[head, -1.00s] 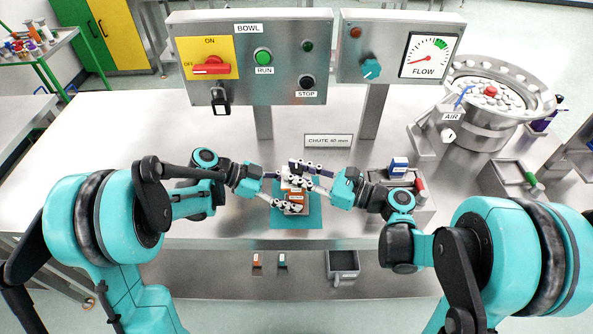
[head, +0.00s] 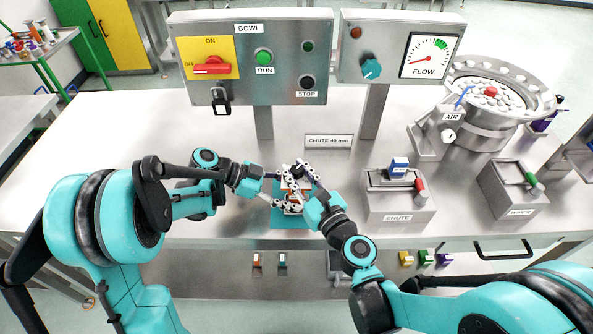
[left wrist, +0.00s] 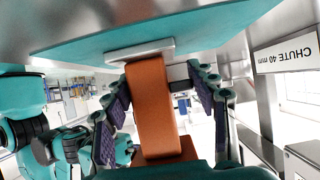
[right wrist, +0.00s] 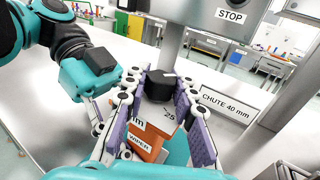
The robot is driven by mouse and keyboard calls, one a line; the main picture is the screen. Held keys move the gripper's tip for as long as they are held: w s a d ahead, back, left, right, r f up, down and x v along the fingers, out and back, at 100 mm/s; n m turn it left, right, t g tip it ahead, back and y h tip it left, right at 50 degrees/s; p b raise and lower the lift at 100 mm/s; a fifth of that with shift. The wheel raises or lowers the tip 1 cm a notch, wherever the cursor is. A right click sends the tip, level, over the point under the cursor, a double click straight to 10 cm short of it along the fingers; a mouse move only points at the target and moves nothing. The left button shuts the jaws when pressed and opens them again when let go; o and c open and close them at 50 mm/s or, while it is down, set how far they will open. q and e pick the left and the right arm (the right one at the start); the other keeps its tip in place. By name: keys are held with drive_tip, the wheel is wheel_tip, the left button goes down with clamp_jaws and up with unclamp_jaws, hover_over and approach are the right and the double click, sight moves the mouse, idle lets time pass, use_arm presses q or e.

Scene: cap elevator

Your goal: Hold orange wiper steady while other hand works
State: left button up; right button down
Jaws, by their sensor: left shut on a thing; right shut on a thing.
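The orange wiper (head: 293,208) stands on a teal mat (head: 290,224) at the table's front middle, mostly covered by both hands. In the left wrist view the wiper (left wrist: 153,105) is an orange block on a grey base, with purple finger pads either side. My left gripper (head: 281,192) is shut on it from the left. My right gripper (head: 298,178) comes in from the front right, over the wiper's top. In the right wrist view its fingers close around a black knob (right wrist: 158,86) on top of the wiper, which carries a "WIPER" label.
The chute station (head: 398,205) and wiper station (head: 512,190) stand to the right. The bowl panel (head: 250,60), flow panel and chute sign (head: 329,141) are behind. The bowl feeder (head: 490,105) is at back right. The table left of my left arm is clear.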

sight(297, 169)
drive_tip(key=shift+m+t+h, duration=0.4)
drive_tip(key=shift+m+h, duration=0.1)
drive_tip(key=shift+h, duration=0.4)
drive_tip(key=c, duration=1.2)
unclamp_jaws()
drive_tip(key=shift+r, duration=5)
use_arm(q)
drive_tip(key=o, duration=0.9)
drive_tip(key=shift+o, duration=0.2)
